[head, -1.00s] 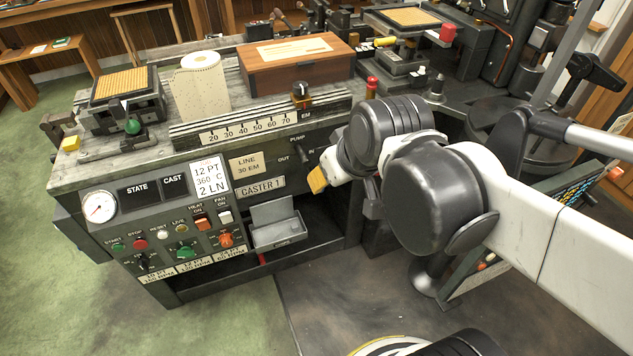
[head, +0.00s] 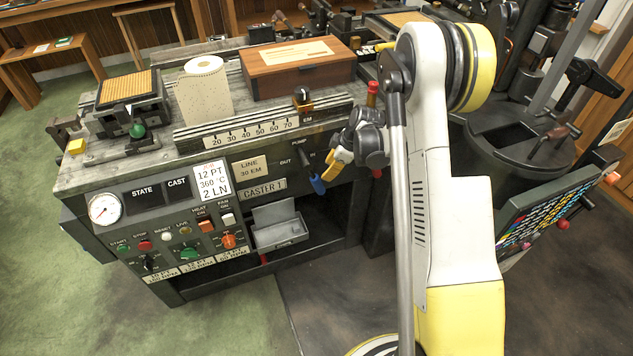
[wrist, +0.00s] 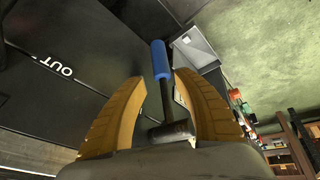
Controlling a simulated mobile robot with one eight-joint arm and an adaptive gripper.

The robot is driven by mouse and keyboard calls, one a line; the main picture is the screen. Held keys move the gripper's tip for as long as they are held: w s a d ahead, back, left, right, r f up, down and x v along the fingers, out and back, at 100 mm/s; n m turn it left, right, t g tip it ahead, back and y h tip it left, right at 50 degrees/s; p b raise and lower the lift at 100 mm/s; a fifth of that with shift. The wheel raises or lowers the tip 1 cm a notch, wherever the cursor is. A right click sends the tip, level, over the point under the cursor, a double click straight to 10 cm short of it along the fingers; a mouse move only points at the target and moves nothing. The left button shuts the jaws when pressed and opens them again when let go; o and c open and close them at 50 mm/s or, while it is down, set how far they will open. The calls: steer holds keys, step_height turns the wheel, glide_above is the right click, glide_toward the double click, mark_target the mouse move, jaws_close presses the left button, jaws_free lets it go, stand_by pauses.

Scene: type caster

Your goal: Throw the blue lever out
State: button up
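The blue lever (head: 317,184) is on the front of the caster, below the PUMP plate with OUT on its left and IN on its right. Its dark shaft runs down and slightly right to the blue grip. My gripper (head: 335,163) is just right of the lever, with its yellow fingers pointing towards it. In the wrist view, the gripper (wrist: 160,80) is open, with one finger on each side of the lever's dark shaft. The blue grip (wrist: 160,60) shows beyond the fingertips. I cannot tell whether either finger touches the shaft.
The caster (head: 150,230) has a gauge, buttons and knobs left of the lever. A small grey tray (head: 280,234) sticks out below and left of it. A red-topped knob (head: 372,92) stands above my gripper. The floor in front is clear.

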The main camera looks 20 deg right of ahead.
mark_target(318, 186)
steer(key=b+x, duration=0.1)
steer(key=x, duration=0.3)
steer(key=b+x, duration=0.2)
steer(key=x, duration=0.2)
steer(key=b+x, duration=0.1)
steer(key=x, duration=0.3)
steer(key=shift+s+d+f, duration=0.1)
steer(key=shift+d+f, duration=0.1)
steer(key=shift+f, duration=0.05)
steer(key=shift+c, duration=0.5)
jaws_close()
